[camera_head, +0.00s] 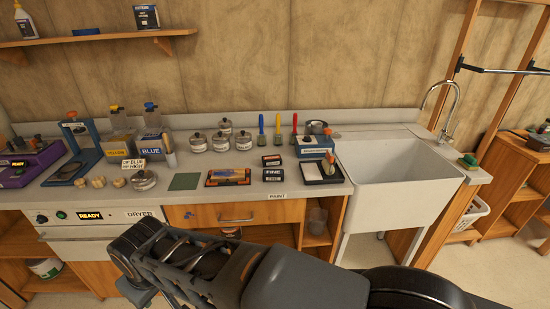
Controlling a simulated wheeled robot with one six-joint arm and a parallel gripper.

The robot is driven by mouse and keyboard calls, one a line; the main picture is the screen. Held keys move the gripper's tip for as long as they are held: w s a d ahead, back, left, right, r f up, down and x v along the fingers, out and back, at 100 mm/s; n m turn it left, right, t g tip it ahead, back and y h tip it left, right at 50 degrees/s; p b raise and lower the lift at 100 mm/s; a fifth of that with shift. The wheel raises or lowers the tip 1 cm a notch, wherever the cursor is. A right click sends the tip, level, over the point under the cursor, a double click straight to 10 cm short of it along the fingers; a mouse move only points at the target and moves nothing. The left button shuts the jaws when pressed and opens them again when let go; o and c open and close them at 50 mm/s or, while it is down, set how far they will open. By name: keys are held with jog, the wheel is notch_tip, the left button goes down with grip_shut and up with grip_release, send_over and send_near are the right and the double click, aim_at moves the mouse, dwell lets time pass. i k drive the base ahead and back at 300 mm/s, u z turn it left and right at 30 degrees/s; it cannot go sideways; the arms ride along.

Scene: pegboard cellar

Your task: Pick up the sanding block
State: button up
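No single thing is plainly marked as the sanding block. Two small dark blocks with pale labels lie on the counter left of the sink: an upper block (271,160) and, just in front of it, a lower block (274,175) that seems to read FINE. Right of them a black-rimmed tray (306,178) holds a small item with a green-and-orange top (329,163). A flat green square (184,181) lies further left. My dark arm crosses the foreground below the counter, apart from these things. I cannot make out its gripper fingers or anything held.
The white sink (400,184) with its tap (439,108) stands right of the blocks. Several lidded jars (198,143), upright coloured-handled brushes (277,130) and a blue-and-white box (314,146) stand behind. An orange-brown packet (228,177) lies left of the blocks.

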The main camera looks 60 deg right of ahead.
aim_at(273, 160)
jog(key=z, duration=0.65)
jog(key=i, duration=0.75)
jog(key=z, duration=1.2)
jog(key=i, duration=0.35)
jog(key=z, duration=0.3)
